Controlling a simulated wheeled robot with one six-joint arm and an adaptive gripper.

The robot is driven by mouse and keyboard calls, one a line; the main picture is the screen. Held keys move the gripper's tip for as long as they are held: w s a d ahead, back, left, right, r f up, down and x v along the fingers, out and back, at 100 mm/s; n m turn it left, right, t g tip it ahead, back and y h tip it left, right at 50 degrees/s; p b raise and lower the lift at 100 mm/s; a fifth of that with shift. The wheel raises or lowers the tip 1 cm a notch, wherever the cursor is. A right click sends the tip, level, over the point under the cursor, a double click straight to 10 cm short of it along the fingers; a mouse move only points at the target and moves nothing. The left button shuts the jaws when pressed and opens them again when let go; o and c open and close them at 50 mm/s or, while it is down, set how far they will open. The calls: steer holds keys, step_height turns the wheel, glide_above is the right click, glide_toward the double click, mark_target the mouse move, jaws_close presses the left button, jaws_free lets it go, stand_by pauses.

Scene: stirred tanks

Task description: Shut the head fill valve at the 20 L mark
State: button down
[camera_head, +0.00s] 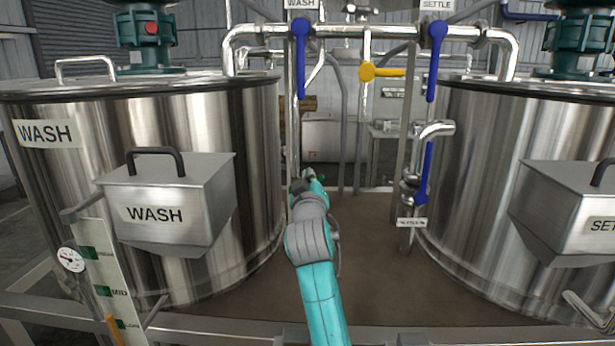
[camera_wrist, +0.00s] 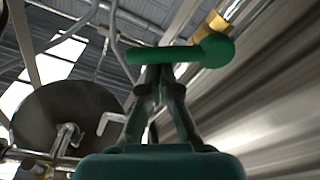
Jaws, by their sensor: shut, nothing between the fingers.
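My gripper (camera_head: 307,180) is at the end of my outstretched arm, between the two steel tanks in the head view. In the wrist view its dark fingers (camera_wrist: 160,76) converge and are shut with nothing between them. A green lever handle (camera_wrist: 180,53) on a brass valve body (camera_wrist: 214,27) lies across the view at the fingertips. I cannot tell whether the fingers touch it. No label shows on it, so I cannot tell if it is the head fill valve. No 20 L mark is readable.
The WASH tank (camera_head: 250,130) stands left and the SETTLE tank (camera_head: 470,150) right. A lower blue lever (camera_head: 425,172) stands by the right tank. A steel rail crosses the front.

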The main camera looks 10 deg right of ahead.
steer(key=shift+d+f+m, duration=0.2)
steer(key=shift+m, duration=0.5)
steer(key=shift+s+d+f+m+h, duration=0.2)
steer(key=shift+d+f+m, duration=0.1)
steer(key=shift+f+m, duration=0.25)
steer(key=shift+s+d+f+m+h, duration=0.1)
steer(key=shift+d+f+m+h, duration=0.1)
steer(key=shift+d+f+m, duration=0.25)
steer(key=shift+a+f, duration=0.1)
steer(key=shift+f, duration=0.05)
stand_by(0.3)
